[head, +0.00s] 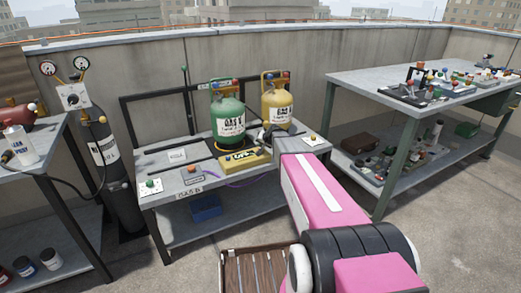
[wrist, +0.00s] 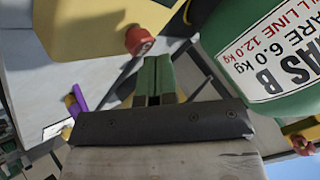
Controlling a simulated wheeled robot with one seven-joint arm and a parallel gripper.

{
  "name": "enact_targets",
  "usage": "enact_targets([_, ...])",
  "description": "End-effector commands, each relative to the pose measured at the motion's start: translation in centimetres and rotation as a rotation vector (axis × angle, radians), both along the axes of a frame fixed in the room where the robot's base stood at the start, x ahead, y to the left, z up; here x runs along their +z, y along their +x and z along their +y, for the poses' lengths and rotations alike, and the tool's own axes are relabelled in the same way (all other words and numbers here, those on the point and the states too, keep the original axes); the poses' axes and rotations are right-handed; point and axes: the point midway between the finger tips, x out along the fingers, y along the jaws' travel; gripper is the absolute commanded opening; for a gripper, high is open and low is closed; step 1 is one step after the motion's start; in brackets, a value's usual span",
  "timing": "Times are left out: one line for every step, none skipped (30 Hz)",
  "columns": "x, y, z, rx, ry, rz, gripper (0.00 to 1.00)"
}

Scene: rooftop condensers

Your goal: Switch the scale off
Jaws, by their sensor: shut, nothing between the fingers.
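The yellow box with a dark display (head: 244,158), which looks like the scale's readout, sits at the front of the middle bench. The green gas cylinder (head: 228,125) stands behind it on a dark base. My gripper (head: 266,139) is beside the box's right end, partly hidden by my arm. In the wrist view my gripper (wrist: 155,62) has its green fingers together and empty. A red knob (wrist: 138,40) by a yellow surface (wrist: 95,25) is just past the fingertips, seemingly apart from them. The green cylinder (wrist: 285,65) is close on the right. The switch's state cannot be read.
A yellow cylinder (head: 277,105) stands near my gripper. A small grey box (head: 191,176) and a plate with a green knob (head: 150,187) are at the left. Another bench (head: 350,80) is at right.

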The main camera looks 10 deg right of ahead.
Motion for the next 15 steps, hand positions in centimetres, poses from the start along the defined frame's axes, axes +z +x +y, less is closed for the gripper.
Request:
enact_targets([0.31,-0.04,0.00,0.000,0.000,0.000,0.00])
enact_targets([0.45,-0.04,0.00,0.000,0.000,0.000,0.00])
enact_targets([0.65,-0.04,0.00,-0.001,0.000,-0.001,0.00])
enact_targets([0.78,-0.04,-0.01,-0.001,0.000,-0.001,0.00])
enact_targets([0.88,-0.04,0.00,-0.001,0.000,-0.001,0.00])
enact_targets([0.99,-0.03,-0.01,-0.001,0.000,-0.001,0.00])
enact_targets([1.03,-0.03,-0.01,-0.001,0.000,-0.001,0.00])
enact_targets([1.06,-0.02,0.00,-0.001,0.000,-0.001,0.00])
enact_targets([1.06,-0.02,0.00,0.000,0.000,0.000,0.00])
enact_targets([1.06,-0.02,0.00,0.000,0.000,0.000,0.00])
enact_targets([1.05,-0.01,0.00,0.000,0.000,0.000,0.00])
enact_targets([1.05,-0.01,0.00,0.000,0.000,0.000,0.00])
enact_targets([1.05,-0.01,0.00,0.000,0.000,0.000,0.00])
enact_targets([1.05,-0.01,0.00,-0.001,0.000,-0.001,0.00])
enact_targets([1.07,-0.01,0.00,-0.001,0.000,-0.001,0.00])
